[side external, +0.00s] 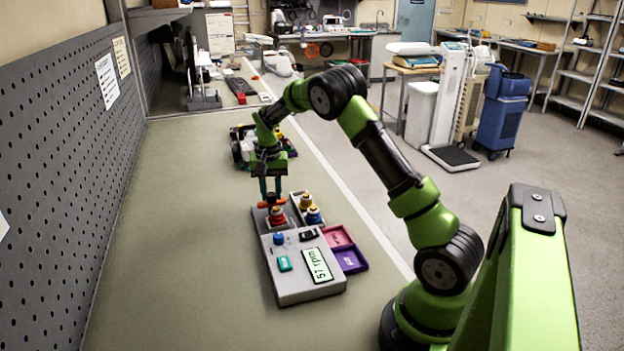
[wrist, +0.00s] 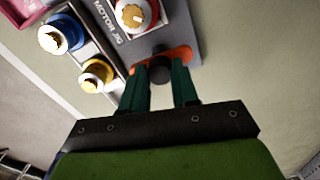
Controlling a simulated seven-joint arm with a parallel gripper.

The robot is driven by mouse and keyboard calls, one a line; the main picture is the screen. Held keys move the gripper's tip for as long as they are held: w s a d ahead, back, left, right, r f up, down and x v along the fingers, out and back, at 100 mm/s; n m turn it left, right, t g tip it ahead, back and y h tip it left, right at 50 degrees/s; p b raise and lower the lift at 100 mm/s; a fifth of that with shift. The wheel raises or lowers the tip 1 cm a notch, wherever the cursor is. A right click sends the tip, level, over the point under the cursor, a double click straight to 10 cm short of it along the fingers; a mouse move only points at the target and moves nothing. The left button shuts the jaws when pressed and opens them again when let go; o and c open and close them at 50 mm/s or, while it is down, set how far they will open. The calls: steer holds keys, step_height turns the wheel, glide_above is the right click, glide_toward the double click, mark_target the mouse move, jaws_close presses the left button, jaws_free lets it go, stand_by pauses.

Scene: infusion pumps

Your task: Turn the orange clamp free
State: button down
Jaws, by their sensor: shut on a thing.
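The orange clamp (side external: 265,204) is at the far end of the grey motor jig (side external: 300,287). In the wrist view the clamp (wrist: 181,54) is an orange bar with a dark round hub in its middle. My gripper (side external: 270,194) points down at it, with its green fingers on either side of the hub, shut on the clamp. In the wrist view my gripper (wrist: 161,75) hides part of the bar. A red pump piece with a white top (wrist: 137,14) stands beside the clamp on the jig. It also shows in the side view (side external: 278,216).
A blue piece (side external: 314,215) and a yellow piece (side external: 306,201) stand in a rack right of the jig. A red tray (side external: 338,237) and a purple tray (side external: 351,261) lie beside it. Dark equipment (side external: 242,146) sits behind. The bench left of the jig is clear.

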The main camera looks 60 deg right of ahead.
mark_target(271, 194)
stand_by(0.3)
steer(key=c, duration=0.8)
jaws_free()
steer(key=shift+c, duration=0.2)
steer(key=shift+r, duration=0.1)
step_height(271, 194, up, 17)
